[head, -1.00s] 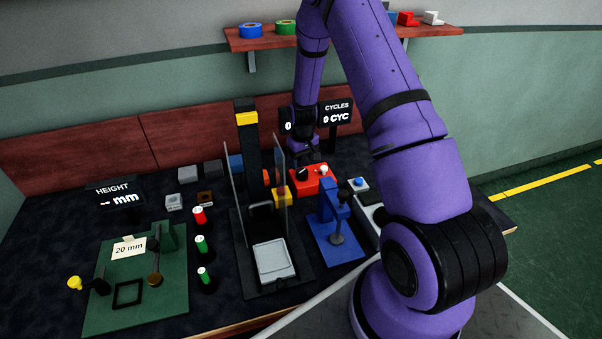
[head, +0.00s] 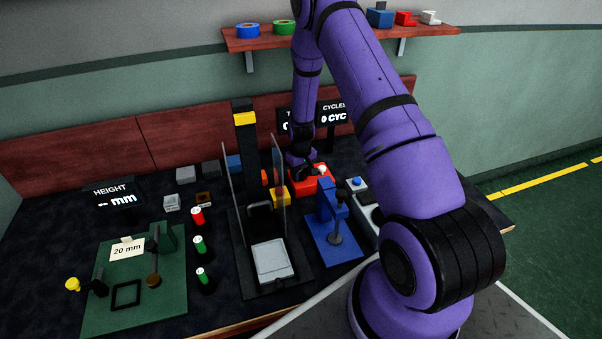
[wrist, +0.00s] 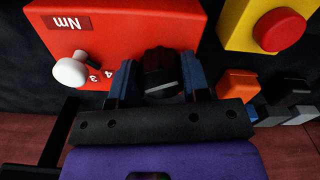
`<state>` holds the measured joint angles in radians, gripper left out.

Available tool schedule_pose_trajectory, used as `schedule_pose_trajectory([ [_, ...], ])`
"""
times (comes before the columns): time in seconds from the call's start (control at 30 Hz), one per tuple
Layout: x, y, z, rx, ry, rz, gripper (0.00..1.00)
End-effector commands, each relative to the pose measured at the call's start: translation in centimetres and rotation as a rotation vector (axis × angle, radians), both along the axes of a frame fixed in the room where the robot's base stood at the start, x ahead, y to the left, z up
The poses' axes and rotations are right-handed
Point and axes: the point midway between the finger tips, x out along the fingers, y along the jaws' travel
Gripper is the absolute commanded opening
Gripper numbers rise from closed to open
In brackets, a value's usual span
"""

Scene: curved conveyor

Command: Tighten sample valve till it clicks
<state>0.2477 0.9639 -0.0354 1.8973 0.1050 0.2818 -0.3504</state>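A red box (wrist: 140,22) with an "Nm" label carries a black knob (wrist: 162,68) with a pale pointer line. A white round-headed knob (wrist: 70,71) sits beside printed numbers, of which 3 and 4 show. The red box also stands in the head view (head: 322,186) at the back of the bench. My gripper (wrist: 160,86) is open, with one blue finger on each side of the black knob. Small gaps seem to show between fingers and knob. In the head view my gripper hides the black knob. I cannot tell which part is named the sample valve.
A yellow block with a red button (wrist: 279,30) stands close right in the wrist view. In the head view a black press frame (head: 244,210) with clear side panels is left of the box, and a blue clamp stand (head: 333,235) is in front.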

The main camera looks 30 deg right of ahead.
Motion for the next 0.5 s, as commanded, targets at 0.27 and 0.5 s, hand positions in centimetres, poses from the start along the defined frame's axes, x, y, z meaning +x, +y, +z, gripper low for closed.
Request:
schedule_pose_trajectory([
  [0.27, -0.01, 0.06, 0.01, -0.001, 0.001, -0.114, 0.19],
  [0.5, 0.00, 0.13, 0.01, 0.000, 0.001, -0.324, 0.20],
])
